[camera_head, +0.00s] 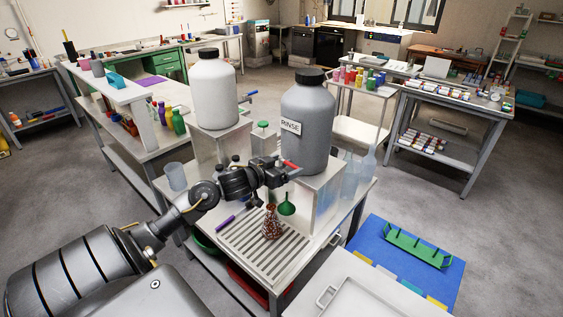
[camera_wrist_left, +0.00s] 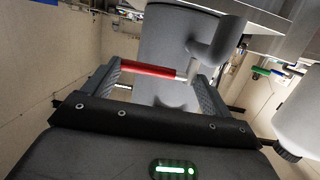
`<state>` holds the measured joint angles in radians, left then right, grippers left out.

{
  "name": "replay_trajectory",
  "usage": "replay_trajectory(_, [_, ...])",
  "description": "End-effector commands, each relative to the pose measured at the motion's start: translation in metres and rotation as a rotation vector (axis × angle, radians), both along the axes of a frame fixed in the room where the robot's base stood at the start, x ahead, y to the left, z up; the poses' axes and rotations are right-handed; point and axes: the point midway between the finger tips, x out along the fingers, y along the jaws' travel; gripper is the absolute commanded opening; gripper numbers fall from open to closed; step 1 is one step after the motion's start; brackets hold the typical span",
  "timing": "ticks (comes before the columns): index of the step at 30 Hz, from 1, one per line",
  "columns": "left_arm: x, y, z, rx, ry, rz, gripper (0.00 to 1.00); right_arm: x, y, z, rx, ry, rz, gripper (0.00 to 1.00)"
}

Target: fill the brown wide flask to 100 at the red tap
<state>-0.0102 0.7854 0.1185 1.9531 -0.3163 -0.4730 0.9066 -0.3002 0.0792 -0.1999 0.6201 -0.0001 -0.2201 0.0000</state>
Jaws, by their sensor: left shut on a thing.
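The brown flask (camera_head: 271,224) stands upright on the slatted drain rack (camera_head: 250,256), below and in front of the grey jug marked RINSE (camera_head: 306,108). The red tap handle (camera_head: 291,164) is at that jug's front; it also shows in the left wrist view as a red bar (camera_wrist_left: 148,69). My left gripper (camera_head: 283,170) is shut on the red tap handle, with its fingers on either side of the bar. The liquid level and marks in the flask are too small to tell. My right gripper is not in view.
A green funnel (camera_head: 286,204) is just right of the flask. A purple pen-like item (camera_head: 225,222) lies left of the rack. A pale jug (camera_head: 213,90) with a blue tap (camera_head: 249,93) stands behind. A clear beaker (camera_head: 175,177) is at left.

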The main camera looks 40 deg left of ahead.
Motion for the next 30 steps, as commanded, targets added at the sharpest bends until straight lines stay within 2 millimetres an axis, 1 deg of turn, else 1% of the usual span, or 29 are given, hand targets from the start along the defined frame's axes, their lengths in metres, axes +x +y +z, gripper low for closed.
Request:
replay_trajectory(3, [0.002,-0.002,0.001,-0.002,-0.003,0.055,0.62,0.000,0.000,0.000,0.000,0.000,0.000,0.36])
replay_trajectory(10, [0.003,-0.002,0.000,-0.001,-0.002,0.062,0.62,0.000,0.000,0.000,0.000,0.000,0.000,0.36])
replay_trajectory(11, [0.003,-0.002,0.000,-0.001,-0.002,0.062,0.88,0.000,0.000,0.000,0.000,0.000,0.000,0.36])
replay_trajectory(13, [0.003,-0.002,0.000,-0.001,-0.002,0.062,0.97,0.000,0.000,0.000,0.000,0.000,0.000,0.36])
replay_trajectory(14, [0.003,-0.002,0.000,-0.001,-0.002,0.062,1.00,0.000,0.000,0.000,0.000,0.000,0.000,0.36])
replay_trajectory(20, [0.002,-0.002,0.000,0.000,-0.002,0.061,1.00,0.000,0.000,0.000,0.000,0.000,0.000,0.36])
replay_trajectory(23, [-0.003,-0.001,0.000,0.001,0.000,0.062,1.00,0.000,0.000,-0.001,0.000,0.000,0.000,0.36])
replay_trajectory(26, [-0.015,-0.001,0.001,0.003,0.001,0.062,1.00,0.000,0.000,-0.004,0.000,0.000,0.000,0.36])
replay_trajectory(30, [-0.042,-0.003,0.006,0.003,0.001,0.060,1.00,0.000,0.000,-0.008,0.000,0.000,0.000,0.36])
